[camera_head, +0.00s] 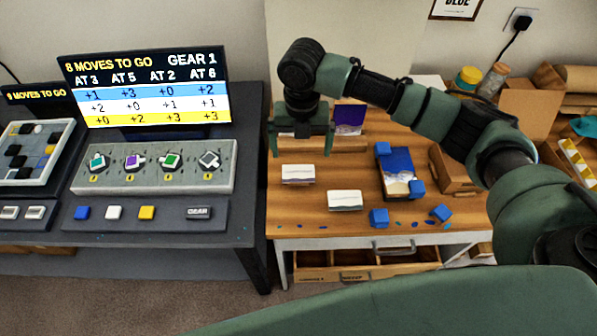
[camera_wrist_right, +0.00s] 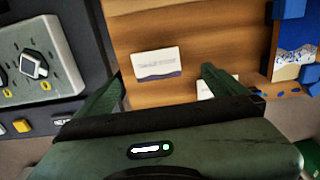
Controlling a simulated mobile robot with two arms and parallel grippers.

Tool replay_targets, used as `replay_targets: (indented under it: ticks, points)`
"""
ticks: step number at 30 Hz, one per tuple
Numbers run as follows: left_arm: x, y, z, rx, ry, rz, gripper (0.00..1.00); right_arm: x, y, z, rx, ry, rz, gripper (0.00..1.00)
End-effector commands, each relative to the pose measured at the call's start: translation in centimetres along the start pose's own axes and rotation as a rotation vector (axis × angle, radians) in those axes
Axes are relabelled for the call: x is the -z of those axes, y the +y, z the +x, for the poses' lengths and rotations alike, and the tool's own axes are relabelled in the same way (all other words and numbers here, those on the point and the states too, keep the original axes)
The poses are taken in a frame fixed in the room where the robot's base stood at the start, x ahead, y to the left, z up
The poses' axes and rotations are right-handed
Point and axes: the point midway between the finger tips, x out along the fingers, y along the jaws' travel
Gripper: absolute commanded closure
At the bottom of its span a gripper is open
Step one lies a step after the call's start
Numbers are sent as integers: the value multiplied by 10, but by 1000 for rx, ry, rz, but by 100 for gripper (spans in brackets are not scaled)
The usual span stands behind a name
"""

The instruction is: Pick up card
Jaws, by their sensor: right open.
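A white card (camera_head: 298,174) lies on the left part of the wooden table top. In the right wrist view this card (camera_wrist_right: 158,62) lies flat between the two finger lines, with printed text and a dark wavy band. A second white card (camera_head: 344,200) lies to its right and nearer the table's front; in the wrist view a finger partly hides it. A purple card (camera_head: 349,118) stands upright at the back, partly behind my gripper. My right gripper (camera_head: 301,150) is open and empty, pointing down above the table, apart from the first card. My left gripper is not in view.
A blue tray (camera_head: 383,165) and several blue cubes (camera_head: 379,217) are on the table's right, with blue chips along the front edge. A cardboard box (camera_head: 452,170) stands beyond. On the left is a dark desk (camera_head: 170,229) with a screen (camera_head: 146,88) and knob panel (camera_head: 150,180).

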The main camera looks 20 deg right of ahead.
Motion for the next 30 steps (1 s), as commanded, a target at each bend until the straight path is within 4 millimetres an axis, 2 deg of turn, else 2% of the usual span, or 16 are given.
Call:
replay_targets:
  ticks: [12, 16, 30]
  points:
    - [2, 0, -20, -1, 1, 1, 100, 7, 6, 51, 3, 4, -2, 0]
    - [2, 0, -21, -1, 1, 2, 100, 6, 6, 68, 1, 1, -2, 0]
    - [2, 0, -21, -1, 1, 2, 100, 5, 6, 73, 0, -1, -2, 0]
